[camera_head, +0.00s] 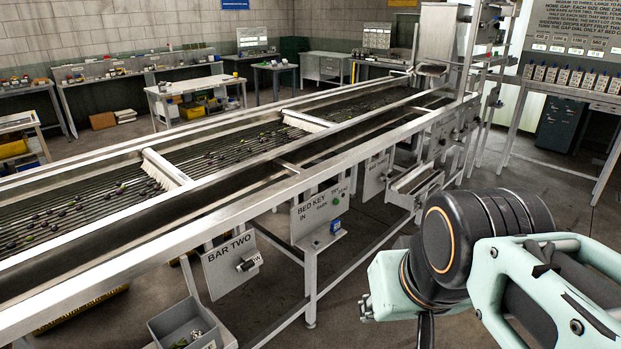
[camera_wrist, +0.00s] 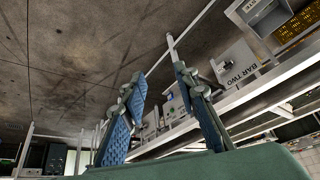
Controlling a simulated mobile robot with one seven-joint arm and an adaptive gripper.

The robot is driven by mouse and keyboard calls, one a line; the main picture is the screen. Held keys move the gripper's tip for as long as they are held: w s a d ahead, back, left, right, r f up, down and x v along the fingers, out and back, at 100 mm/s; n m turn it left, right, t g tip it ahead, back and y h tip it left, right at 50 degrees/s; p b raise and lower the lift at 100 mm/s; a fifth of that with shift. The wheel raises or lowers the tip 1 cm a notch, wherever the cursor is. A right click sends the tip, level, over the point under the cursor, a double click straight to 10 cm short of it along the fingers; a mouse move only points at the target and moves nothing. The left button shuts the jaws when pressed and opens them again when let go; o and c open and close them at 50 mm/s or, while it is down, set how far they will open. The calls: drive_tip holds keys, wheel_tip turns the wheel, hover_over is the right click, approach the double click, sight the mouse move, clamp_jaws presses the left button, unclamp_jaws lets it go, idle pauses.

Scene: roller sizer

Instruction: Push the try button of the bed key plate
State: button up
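The bed key plate (camera_head: 309,214) is a pale panel lettered BED KEY, hanging from the near rail of the long roller machine in the head view. In the wrist view, a small pale panel with coloured spots (camera_wrist: 173,104), probably this plate, shows between the fingers. My gripper (camera_wrist: 160,80) is open and empty, with blue-padded fingers apart and well short of the machine. The head view does not show the fingers.
The BAR TWO plate (camera_head: 232,264) hangs left of the bed key plate, above a grey bin (camera_head: 181,322). Another control plate (camera_head: 376,175) and a metal trough (camera_head: 415,184) lie to the right. Open floor (camera_head: 365,265) lies in front of the plate.

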clamp_jaws()
idle(1.2)
